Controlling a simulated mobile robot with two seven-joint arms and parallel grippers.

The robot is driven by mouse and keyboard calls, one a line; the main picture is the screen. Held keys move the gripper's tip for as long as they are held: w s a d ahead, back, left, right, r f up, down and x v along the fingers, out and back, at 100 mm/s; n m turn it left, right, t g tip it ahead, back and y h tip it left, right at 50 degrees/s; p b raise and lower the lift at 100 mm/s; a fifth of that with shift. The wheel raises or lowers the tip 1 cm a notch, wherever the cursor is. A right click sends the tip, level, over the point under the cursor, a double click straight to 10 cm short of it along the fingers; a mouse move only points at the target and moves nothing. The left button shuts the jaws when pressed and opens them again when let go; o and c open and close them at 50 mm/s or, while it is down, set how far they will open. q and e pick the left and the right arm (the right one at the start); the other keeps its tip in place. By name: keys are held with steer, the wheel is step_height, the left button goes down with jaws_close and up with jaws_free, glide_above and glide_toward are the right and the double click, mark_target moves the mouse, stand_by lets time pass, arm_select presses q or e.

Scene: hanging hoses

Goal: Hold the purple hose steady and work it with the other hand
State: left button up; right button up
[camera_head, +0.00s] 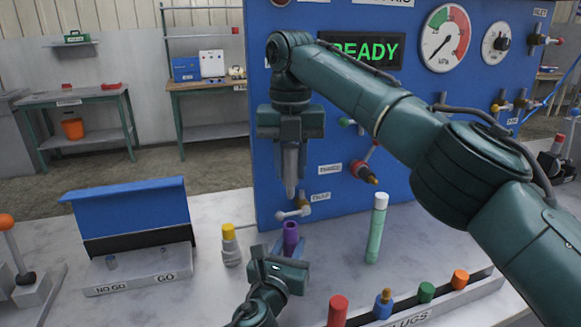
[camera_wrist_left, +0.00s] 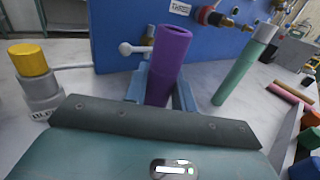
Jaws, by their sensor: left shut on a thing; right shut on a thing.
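The purple hose (camera_head: 291,236) stands upright in front of the blue panel, with its open end up. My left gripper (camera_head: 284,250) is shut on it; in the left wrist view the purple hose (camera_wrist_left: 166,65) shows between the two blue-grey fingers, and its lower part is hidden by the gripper. My right gripper (camera_head: 290,180) points down above the hose, apart from it. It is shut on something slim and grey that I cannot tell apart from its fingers.
A white-knobbed valve (camera_head: 295,212) sits on the blue panel (camera_head: 330,215) close behind the hose. A yellow-topped grey cylinder (camera_head: 231,246) stands left, a green tube with a white top (camera_head: 377,230) right. A plug rack (camera_head: 445,300) lies front right; a NO GO/GO gauge (camera_head: 140,270) stands left.

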arm_select(q)
steer(key=o, duration=1.1)
steer(key=shift+c, duration=0.2)
